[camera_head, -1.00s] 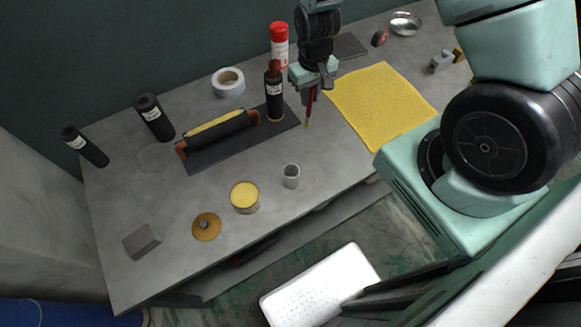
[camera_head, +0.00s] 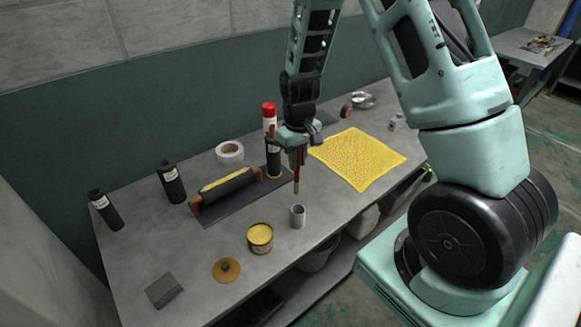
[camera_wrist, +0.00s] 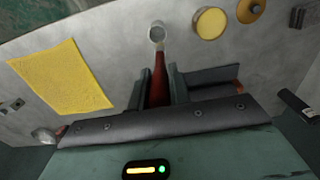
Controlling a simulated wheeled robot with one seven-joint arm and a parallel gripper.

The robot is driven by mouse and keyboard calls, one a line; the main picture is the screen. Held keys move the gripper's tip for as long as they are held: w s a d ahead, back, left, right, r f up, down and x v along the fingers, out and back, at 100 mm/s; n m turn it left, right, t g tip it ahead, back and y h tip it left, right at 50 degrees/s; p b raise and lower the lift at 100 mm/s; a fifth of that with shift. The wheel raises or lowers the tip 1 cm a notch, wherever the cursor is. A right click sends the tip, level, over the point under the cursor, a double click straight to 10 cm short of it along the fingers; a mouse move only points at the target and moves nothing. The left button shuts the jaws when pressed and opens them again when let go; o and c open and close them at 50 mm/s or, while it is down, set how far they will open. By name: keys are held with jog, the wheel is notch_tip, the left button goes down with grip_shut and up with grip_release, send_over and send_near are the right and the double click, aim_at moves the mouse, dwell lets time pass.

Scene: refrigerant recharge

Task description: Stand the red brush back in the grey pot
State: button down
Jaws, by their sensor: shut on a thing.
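My gripper (camera_head: 297,152) is shut on the red brush (camera_head: 297,178), which hangs roughly upright with its tip down. In the wrist view the brush (camera_wrist: 159,82) runs between the two fingers (camera_wrist: 160,88), its tip lining up with the grey pot (camera_wrist: 156,34). In the head view the small grey pot (camera_head: 298,216) stands on the bench just below and in front of the brush, its open mouth up. The brush looks to be above the pot's level, apart from it; the exact gap is hard to tell.
A yellow cloth (camera_head: 358,158) lies to the right. A black bottle (camera_head: 273,160), red-capped can (camera_head: 269,117) and roll on a dark mat (camera_head: 212,212) are behind and left.

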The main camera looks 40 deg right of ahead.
aim_at(298, 193)
jog(key=shift+d+f, duration=0.25)
jog(key=shift+d, duration=0.1)
jog(key=shift+s+d+f+b, duration=0.1)
jog(key=shift+s+f+b, duration=0.1)
jog(key=shift+f+b, duration=0.4)
jog(key=shift+f, duration=0.3)
jog(key=shift+w+f+b, duration=0.15)
jog(key=shift+f+b, duration=1.3)
jog(key=shift+f, duration=0.2)
jog(key=shift+f+b, duration=2.4)
jog(key=shift+f, duration=0.85)
